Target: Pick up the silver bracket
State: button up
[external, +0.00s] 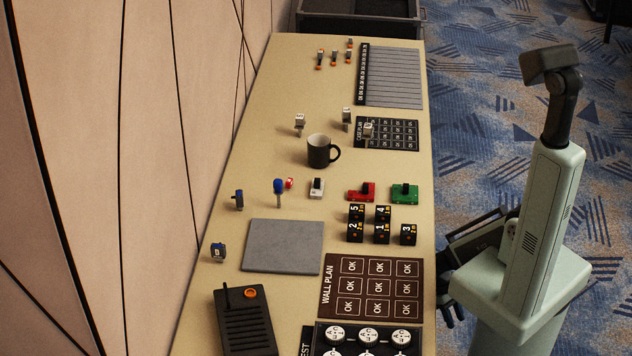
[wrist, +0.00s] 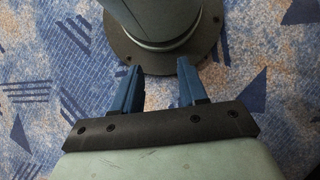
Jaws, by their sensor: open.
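Several small silver-grey pieces stand on the long tan table in the external view. One grey piece (external: 299,121) is left of the black mug, another grey piece (external: 346,116) is behind the mug, and a third grey piece (external: 368,130) is at the edge of the dark card. I cannot tell which is the silver bracket. My gripper (wrist: 159,66) shows in the wrist view with its two blue fingers apart and nothing between them. It is over the carpet beside my round base, away from the table pieces. Its fingers cannot be made out in the external view.
On the tan table (external: 285,60) are a black mug (external: 319,152), red (external: 361,192) and green (external: 404,193) blocks, black numbered cubes (external: 382,226), a grey mat (external: 283,247), a brown wall-plan board (external: 330,297) and a black device (external: 245,325). A panelled wall borders the left side.

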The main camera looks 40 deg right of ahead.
jog(key=o, duration=0.4)
jog(key=shift+o, duration=0.2)
